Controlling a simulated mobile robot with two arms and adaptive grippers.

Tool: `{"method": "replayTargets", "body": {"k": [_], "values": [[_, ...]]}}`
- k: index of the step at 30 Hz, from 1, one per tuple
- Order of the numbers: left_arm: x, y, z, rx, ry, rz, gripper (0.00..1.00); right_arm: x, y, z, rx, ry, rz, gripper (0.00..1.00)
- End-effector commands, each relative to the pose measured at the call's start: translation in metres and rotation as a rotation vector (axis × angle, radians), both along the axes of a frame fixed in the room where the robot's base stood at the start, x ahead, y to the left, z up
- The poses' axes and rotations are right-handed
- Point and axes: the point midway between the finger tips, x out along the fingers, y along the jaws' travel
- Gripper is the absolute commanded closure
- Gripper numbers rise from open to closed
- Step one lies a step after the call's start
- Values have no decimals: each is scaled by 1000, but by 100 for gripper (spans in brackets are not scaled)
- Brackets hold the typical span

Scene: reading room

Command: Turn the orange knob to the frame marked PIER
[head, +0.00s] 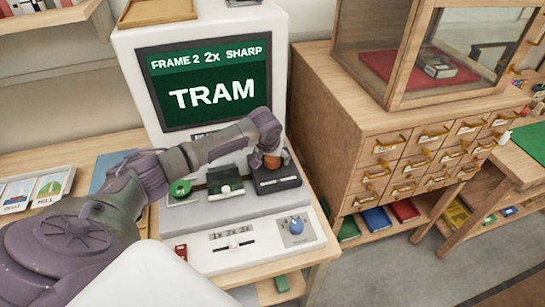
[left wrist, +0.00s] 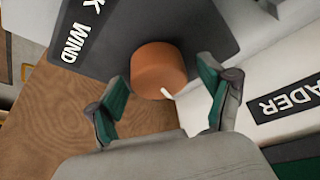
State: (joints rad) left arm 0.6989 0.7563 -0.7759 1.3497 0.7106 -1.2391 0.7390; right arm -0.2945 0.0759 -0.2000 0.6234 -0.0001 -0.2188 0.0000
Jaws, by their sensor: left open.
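The orange knob (left wrist: 158,68) sits on a dark block lettered WIND, with a small white mark on its rim. In the head view the orange knob (head: 272,162) is at the right of the reader's front, partly behind my left gripper (head: 268,150). In the left wrist view my left gripper (left wrist: 165,105) is open, its green-padded fingers on either side of the knob with gaps. The reader's screen (head: 205,82) reads FRAME 2, 2x, SHARP and TRAM. My right gripper is not in view.
A green knob (head: 180,188) is at the reader's left, a blue knob (head: 296,225) and a slider (head: 221,244) below. Picture cards (head: 50,185) lie on the table at left. A wooden drawer cabinet (head: 345,130) stands close at right.

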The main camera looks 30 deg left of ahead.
Motion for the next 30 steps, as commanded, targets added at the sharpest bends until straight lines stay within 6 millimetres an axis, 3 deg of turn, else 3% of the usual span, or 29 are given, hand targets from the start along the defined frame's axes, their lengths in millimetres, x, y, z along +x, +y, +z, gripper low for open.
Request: {"method": "replayTargets", "body": {"k": [5, 15, 30], "values": [[0, 0, 0, 0, 0, 0, 21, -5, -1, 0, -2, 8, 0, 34], [0, 0, 0, 0, 0, 0, 78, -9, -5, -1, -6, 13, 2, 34], [-1, 1, 2, -1, 3, -141, 80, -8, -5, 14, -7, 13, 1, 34]]}}
